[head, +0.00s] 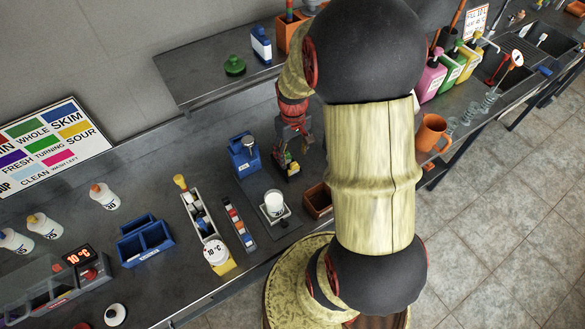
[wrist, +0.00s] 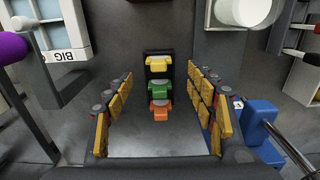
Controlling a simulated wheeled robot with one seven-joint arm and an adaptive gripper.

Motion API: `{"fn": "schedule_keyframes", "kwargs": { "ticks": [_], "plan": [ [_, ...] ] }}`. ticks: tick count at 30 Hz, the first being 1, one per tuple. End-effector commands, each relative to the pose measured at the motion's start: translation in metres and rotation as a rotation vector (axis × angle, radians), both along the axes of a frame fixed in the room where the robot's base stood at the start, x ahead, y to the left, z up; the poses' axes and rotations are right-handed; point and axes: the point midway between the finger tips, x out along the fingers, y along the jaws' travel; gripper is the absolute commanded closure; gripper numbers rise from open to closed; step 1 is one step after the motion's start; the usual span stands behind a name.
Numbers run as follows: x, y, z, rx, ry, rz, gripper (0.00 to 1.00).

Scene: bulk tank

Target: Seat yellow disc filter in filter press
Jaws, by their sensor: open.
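The yellow disc filter (wrist: 159,63) is the far one in a short row on a small dark rack, with a green filter (wrist: 159,88) and an orange filter (wrist: 160,110) nearer. In the head view the rack (head: 292,168) is small and partly hidden under my gripper. My gripper (wrist: 159,80) is open, its yellow-padded fingers on either side of the row with nothing held. A blue device with a metal lever (wrist: 262,125), which looks like the filter press, stands at the right of the wrist view; in the head view the blue device (head: 244,155) is left of my gripper.
A white cup (head: 275,203) stands on a small stand in front of the rack. A shelf (head: 215,82) runs behind. My arm hides part of the bench.

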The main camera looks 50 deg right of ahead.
Motion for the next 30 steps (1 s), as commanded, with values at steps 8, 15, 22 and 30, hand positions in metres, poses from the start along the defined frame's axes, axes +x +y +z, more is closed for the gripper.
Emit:
{"fn": "schedule_keyframes", "kwargs": {
  "ticks": [8, 15, 22, 30],
  "plan": [
    [-0.001, 0.0, -0.025, 0.0, 0.002, -0.002, 0.44],
    [-0.003, 0.0, -0.06, 0.002, 0.003, -0.002, 0.44],
    [-0.002, 0.0, -0.068, 0.0, 0.0, -0.002, 0.44],
    [-0.002, 0.0, -0.068, 0.0, 0.0, -0.002, 0.54]
  ]
}}
